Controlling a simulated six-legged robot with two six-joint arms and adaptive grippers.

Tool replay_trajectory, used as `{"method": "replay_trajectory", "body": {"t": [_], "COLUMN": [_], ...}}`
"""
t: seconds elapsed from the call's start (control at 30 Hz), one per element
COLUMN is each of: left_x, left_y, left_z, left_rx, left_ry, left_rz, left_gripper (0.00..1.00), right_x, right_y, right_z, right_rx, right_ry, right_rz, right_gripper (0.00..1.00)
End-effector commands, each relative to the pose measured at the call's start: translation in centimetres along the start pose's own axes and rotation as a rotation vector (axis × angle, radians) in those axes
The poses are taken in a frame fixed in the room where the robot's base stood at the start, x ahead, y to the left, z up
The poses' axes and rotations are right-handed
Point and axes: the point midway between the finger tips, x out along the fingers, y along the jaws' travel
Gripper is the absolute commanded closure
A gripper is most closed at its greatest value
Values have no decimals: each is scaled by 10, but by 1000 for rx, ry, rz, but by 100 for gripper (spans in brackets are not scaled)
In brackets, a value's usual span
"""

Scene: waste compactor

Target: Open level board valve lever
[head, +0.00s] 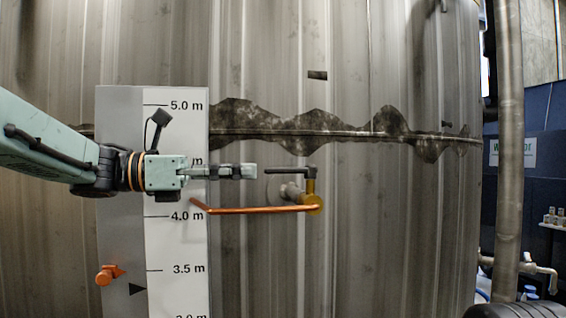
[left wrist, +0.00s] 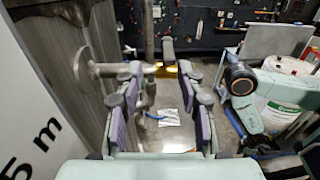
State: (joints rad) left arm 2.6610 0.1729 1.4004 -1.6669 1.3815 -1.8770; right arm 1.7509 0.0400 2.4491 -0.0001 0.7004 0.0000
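The level board (head: 175,240) is a tall white and grey scale against the tank. To its right, a valve lever (head: 285,171) with a dark horizontal handle is joined to a brass valve body (head: 313,200). In the left wrist view the lever's dark end (left wrist: 168,47) and the brass part (left wrist: 165,71) show beyond and between my fingers. My left gripper (head: 250,171) points right, level with the handle, its tips just short of the handle's left end. In the wrist view the left gripper (left wrist: 160,88) is open and empty. My right gripper is not in view.
A copper bar (head: 260,209) runs below the left gripper to the valve. A round flange on a pipe stub (left wrist: 84,66) stands out from the tank (head: 400,230) beside the left finger. An orange pointer (head: 107,275) sits low on the board. A vertical pipe (head: 509,150) stands at the right.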

Motion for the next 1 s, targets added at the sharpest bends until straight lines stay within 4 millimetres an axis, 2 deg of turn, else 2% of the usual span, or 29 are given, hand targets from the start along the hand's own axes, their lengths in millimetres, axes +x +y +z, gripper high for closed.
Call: {"method": "replay_trajectory", "body": {"t": [0.13,0.4,0.6,0.97,1.0], "left_x": [9,51,72,77,77], "left_y": [-3,-6,-5,-3,-2], "left_z": [2,2,2,1,1], "left_rx": [18,14,14,13,13], "left_ry": [7,7,4,3,3], "left_rz": [-6,-6,-4,-3,-3], "left_gripper": [61,61,61,61,65], "right_x": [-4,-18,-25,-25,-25], "right_y": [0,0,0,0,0], "right_z": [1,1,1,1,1], "right_rx": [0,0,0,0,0], "right_ry": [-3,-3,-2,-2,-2], "right_rz": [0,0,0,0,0], "right_gripper": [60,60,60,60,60]}}
